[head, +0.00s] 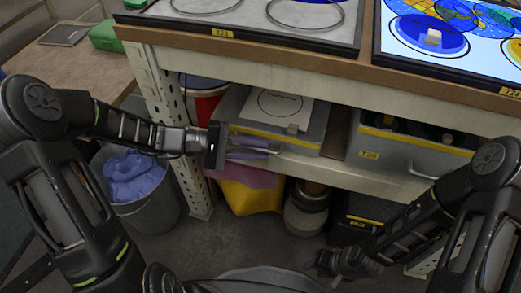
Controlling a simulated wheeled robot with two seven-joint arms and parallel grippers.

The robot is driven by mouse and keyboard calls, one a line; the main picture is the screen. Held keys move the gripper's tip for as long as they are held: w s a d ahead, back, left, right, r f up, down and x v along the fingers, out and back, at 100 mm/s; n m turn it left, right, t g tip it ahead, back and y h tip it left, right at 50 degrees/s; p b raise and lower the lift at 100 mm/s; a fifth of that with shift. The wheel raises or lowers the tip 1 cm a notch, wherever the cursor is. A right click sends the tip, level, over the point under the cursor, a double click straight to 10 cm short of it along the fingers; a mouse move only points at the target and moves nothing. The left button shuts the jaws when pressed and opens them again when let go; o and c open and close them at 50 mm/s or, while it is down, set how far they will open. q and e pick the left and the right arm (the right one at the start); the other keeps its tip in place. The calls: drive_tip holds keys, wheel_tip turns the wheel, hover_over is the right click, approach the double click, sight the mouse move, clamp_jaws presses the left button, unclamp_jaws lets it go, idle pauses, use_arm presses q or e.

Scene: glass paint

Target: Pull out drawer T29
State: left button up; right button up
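Two grey drawers with yellow stripes sit under the bench top. The right drawer (395,158) has a small yellow tag that seems to read T29, though the print is blurred. A pale bar handle shows on its front at the right. The left drawer (318,128) has a white sheet with a circle on it. My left gripper (268,148) is in front of the left drawer's lower front, which it partly hides. I cannot tell whether its fingers hold anything there. My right gripper (322,264) is low, below the right drawer and apart from it.
Glass panels lie on the bench top (300,53) above. Below stand a grey bin (150,215) with blue cloth, a yellow and purple sack (250,192), a metal canister (306,208) and a dark box (365,208). The floor in front is partly clear.

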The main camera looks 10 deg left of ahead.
use_arm(q)
drive_tip(key=shift+w+d+f, duration=0.1)
drive_tip(key=shift+d, duration=0.25)
drive_tip(key=shift+c, duration=0.6)
clamp_jaws()
idle(0.6)
